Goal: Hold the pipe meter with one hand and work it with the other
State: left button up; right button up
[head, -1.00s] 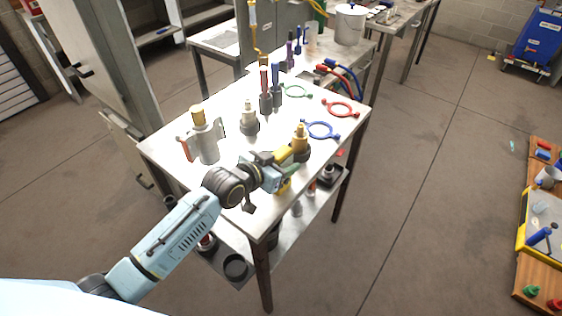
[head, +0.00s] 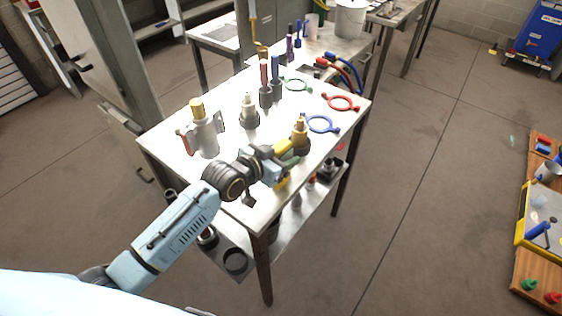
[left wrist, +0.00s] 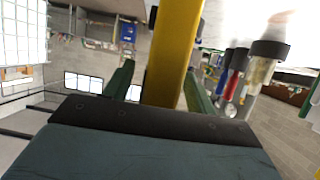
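A yellow piece with a brass-coloured top and dark collar (head: 300,133) is at the right front edge of the table; I take it for the pipe meter, though my arm partly hides it. My left gripper (head: 281,163) is right beside it, low at the table edge. In the left wrist view, a thick yellow bar (left wrist: 173,55) stands between the green fingers of my left gripper (left wrist: 158,85). Background shows between the left finger and the bar, so the fingers look open around it. My right gripper is out of view.
The table (head: 178,107) also bears a grey cylinder with a brass cap (head: 207,138), a pale fitting (head: 249,112), red and blue handled tools, and green, red (head: 341,102) and blue rings (head: 321,124). A lower shelf (head: 288,225) holds dark parts.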

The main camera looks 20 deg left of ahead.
pick_arm(q)
jog(key=v, duration=1.2)
jog(key=shift+r, duration=0.1)
